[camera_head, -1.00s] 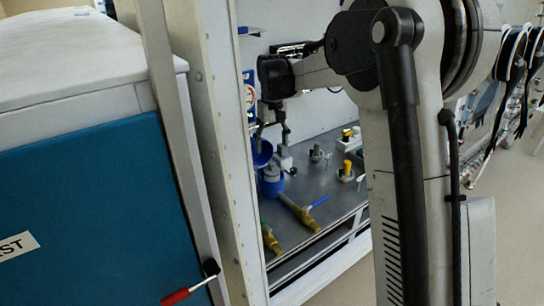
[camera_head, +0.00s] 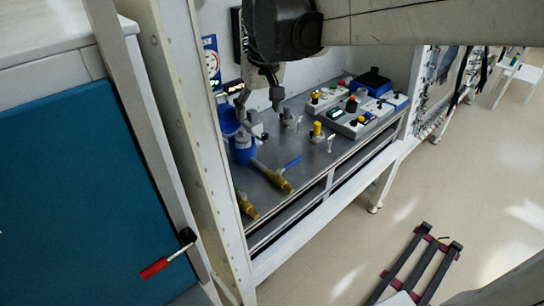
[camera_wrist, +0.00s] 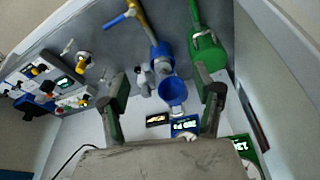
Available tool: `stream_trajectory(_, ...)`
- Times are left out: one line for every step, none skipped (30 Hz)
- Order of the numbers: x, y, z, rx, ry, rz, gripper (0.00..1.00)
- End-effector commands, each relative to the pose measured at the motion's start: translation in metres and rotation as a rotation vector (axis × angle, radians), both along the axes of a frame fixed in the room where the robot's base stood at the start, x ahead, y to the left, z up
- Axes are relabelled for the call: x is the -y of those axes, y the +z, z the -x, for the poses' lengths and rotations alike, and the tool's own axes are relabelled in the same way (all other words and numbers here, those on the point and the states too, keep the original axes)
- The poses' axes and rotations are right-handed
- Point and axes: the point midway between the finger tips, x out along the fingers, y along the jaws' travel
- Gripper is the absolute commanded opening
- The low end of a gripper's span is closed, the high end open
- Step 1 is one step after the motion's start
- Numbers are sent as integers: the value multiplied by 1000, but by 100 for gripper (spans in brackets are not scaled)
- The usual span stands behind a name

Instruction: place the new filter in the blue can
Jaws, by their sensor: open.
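The blue can (camera_head: 242,154) stands on the grey bench with a grey piece at its top. A round blue cup-shaped part (camera_head: 228,119) is beside and behind it. In the wrist view the blue can (camera_wrist: 160,55) and the blue cup (camera_wrist: 173,92) lie between my fingers. My gripper (camera_head: 259,98) is open and empty above the bench, close to the can; its spread fingers also show in the wrist view (camera_wrist: 163,98). A small grey-white fitting (camera_head: 257,131) stands right of the can. I cannot tell which piece is the new filter.
A green can (camera_wrist: 208,52) is close to my right finger in the wrist view. A brass valve with a blue handle (camera_head: 290,163) lies in front. Yellow-capped fittings (camera_head: 317,132) and control boxes (camera_head: 352,112) stand right. A cabinet post (camera_head: 190,130) bounds the left.

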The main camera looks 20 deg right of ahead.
Motion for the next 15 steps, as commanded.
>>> stream_trajectory(0,0,18,20,-5,-1,64)
stream_trajectory(0,0,26,33,-8,-2,64)
stream_trajectory(0,0,37,49,-11,-4,64)
stream_trajectory(0,0,45,62,-14,-5,64)
stream_trajectory(0,-1,54,74,-18,-6,64)
stream_trajectory(0,-3,64,92,-23,-8,64)
stream_trajectory(0,-4,73,104,-25,-10,64)
stream_trajectory(0,-6,81,116,-28,-10,64)
stream_trajectory(0,-8,91,133,-32,-12,64)
stream_trajectory(0,-10,99,146,-35,-13,64)
stream_trajectory(0,-13,107,159,-37,-15,64)
stream_trajectory(0,-16,117,175,-41,-16,64)
stream_trajectory(0,-19,125,188,-45,-19,64)
stream_trajectory(0,-22,132,200,-47,-19,64)
stream_trajectory(0,-27,142,218,-52,-22,64)
